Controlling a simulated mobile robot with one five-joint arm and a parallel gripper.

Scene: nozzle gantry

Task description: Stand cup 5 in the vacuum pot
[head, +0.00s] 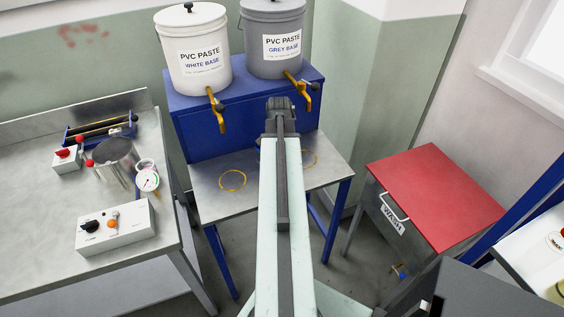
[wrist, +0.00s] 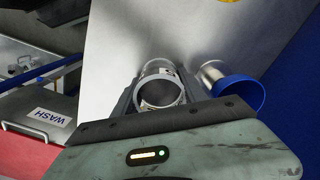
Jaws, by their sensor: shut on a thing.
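In the head view my gripper (head: 280,103) is at the far end of my arm, in front of the blue cabinet, and the cup is hidden there. The vacuum pot (head: 116,164) is a steel pot on the left bench, with a round gauge (head: 148,181) beside it. It is well left of my gripper.
The steel stand (head: 215,180) has yellow rings under the brass taps of two paste buckets (head: 193,50). A metal cylinder with a blue rim (wrist: 236,94) is close right of the held cup. A control box (head: 115,227) fronts the pot. The red-lidded wash box (head: 435,195) stands right.

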